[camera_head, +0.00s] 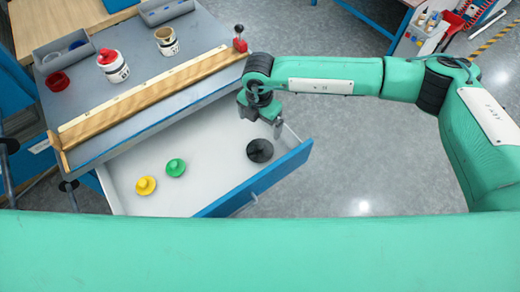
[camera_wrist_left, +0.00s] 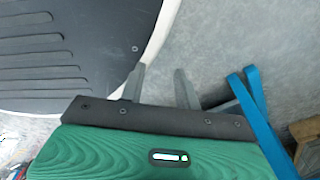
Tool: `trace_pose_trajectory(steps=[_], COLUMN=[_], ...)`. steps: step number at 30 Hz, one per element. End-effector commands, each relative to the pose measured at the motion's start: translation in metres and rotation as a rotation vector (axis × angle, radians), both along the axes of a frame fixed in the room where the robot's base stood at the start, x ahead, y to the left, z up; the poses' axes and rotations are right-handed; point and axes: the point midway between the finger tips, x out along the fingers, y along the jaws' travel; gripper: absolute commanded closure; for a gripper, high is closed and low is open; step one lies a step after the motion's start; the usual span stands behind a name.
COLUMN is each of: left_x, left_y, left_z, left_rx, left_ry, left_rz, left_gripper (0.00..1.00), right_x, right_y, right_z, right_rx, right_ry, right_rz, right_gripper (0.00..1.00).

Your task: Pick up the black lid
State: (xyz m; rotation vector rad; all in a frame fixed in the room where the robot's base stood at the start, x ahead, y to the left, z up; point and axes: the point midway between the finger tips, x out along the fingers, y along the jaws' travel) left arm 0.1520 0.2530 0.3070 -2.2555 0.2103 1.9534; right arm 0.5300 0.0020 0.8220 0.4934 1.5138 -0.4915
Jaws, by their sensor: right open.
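The black lid (camera_head: 260,151) lies flat in the right end of the open white drawer (camera_head: 213,190), close to its blue front. My right gripper (camera_head: 276,128) hangs over the drawer's right end, just above and beyond the lid, with its jaws open and empty. It does not appear to touch the lid. My left gripper (camera_wrist_left: 160,85) shows only in the left wrist view, its two fingers apart with nothing between them, above the grey floor. The lid does not show in that view.
A green lid (camera_head: 175,167) and a yellow lid (camera_head: 146,185) lie in the drawer's left part. The grey worktop (camera_head: 190,60) above carries a wooden strip, a red lid, jars and grey bins. The drawer's blue front (camera_head: 256,181) stands as a raised edge.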

Motion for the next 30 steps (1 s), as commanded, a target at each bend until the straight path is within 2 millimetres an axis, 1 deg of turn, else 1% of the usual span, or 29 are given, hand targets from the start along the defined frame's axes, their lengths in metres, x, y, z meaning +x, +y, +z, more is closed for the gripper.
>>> trace_pose_trajectory(steps=[5,9,12,20,24,27,30], left_x=[-0.004,-0.008,-0.01,-0.012,-0.02,-0.027,-0.031], left_y=[0.0,0.001,0.001,0.002,0.003,0.004,0.005], left_z=[0.002,0.002,0.002,0.005,0.008,0.005,0.004], left_rx=[0.0,0.001,0.001,0.001,0.003,0.003,0.003], left_ry=[0.004,0.007,0.008,0.007,0.016,0.021,0.025], left_rz=[-0.001,-0.001,-0.001,-0.002,-0.002,-0.002,-0.002], left_gripper=[0.67,0.67,0.67,0.67,0.67,0.67,0.67], right_x=[0.0,-0.001,-0.001,-0.002,-0.003,-0.003,-0.002], right_y=[-0.002,-0.001,-0.001,-0.002,-0.003,-0.004,-0.003], right_z=[-0.028,-0.056,-0.071,-0.091,-0.112,-0.127,-0.133], right_rx=[-0.007,-0.005,-0.004,-0.003,-0.004,-0.002,-0.001], right_ry=[0.0,0.001,0.002,0.002,0.002,0.002,0.0], right_rz=[-0.003,-0.001,-0.001,-0.001,0.0,0.0,-0.001], right_gripper=[0.0,0.0,0.0,0.0,0.0,0.0,0.0])
